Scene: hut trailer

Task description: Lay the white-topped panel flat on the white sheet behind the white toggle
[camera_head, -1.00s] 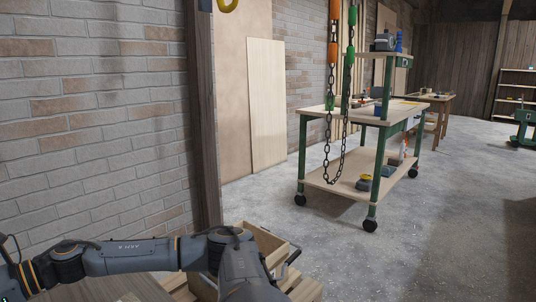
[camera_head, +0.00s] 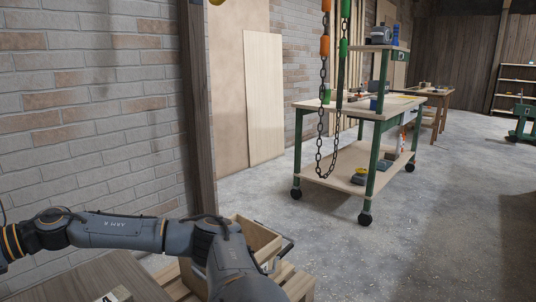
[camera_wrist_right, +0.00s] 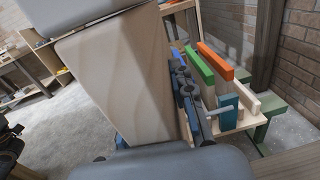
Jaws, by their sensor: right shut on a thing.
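My right gripper (camera_wrist_right: 125,88) is shut on a pale wooden panel (camera_wrist_right: 138,75) that fills the middle of the right wrist view, between grey gripper parts above and below. The colour of its top edge cannot be told. Beyond it, a rack holds upright pieces with blue, green (camera_wrist_right: 199,65) and orange (camera_wrist_right: 215,61) tops. A pale upright piece (camera_wrist_right: 241,95) stands beside them. I cannot make out the white sheet or the white toggle. Neither gripper's fingers show in the head view, and the left gripper is out of view.
A wooden box (camera_head: 258,240) sits on slatted wood at the lower middle. A wooden surface (camera_head: 85,283) lies at the lower left, with a small white thing (camera_head: 115,296) at its edge. A green-legged cart (camera_head: 345,116) stands beyond, chains hanging before it. Open floor lies right.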

